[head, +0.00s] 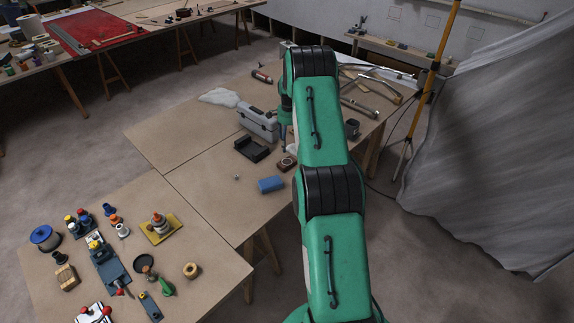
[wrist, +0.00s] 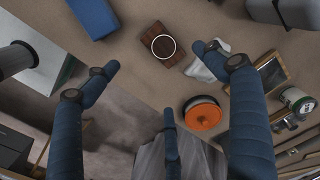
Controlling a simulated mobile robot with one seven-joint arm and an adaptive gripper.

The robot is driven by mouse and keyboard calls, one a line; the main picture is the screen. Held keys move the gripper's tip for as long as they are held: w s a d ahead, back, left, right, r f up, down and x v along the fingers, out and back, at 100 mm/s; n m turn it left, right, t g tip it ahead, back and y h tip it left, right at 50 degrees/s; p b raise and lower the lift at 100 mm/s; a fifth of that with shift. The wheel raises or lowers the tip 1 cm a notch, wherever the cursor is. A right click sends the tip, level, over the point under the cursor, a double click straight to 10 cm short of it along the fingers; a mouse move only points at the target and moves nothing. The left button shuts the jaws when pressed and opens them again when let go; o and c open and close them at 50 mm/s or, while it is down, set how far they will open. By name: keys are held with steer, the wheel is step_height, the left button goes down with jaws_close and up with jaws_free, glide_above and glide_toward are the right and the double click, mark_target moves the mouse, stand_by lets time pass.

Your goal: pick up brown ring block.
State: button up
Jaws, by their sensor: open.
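The brown ring block (wrist: 157,37) is a small brown square block with a pale ring on its top. It lies on the table in the upper middle of the wrist view. In the head view the brown ring block (head: 287,163) lies just left of my arm, partly close against its outline. My gripper (wrist: 157,62) has its blue fingers spread open and empty. In the wrist view the block shows beyond and between the fingertips, with no finger seen touching it. In the head view my arm reaches over the table and the fingers are mostly hidden.
A blue block (head: 271,184) lies left of the brown block, with a black tray (head: 252,149) and a grey toolbox (head: 258,122) behind. An orange disc (wrist: 203,115) and a white crumpled thing (wrist: 208,64) show in the wrist view. The table left of the tray is mostly clear.

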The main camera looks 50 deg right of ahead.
steer(key=shift+f, duration=0.1)
glide_above(288, 163)
steer(key=shift+d+f, duration=0.15)
steer(key=shift+f, duration=4)
steer(key=shift+f, duration=0.1)
steer(key=shift+f, duration=2.5)
steer(key=c, duration=1.3)
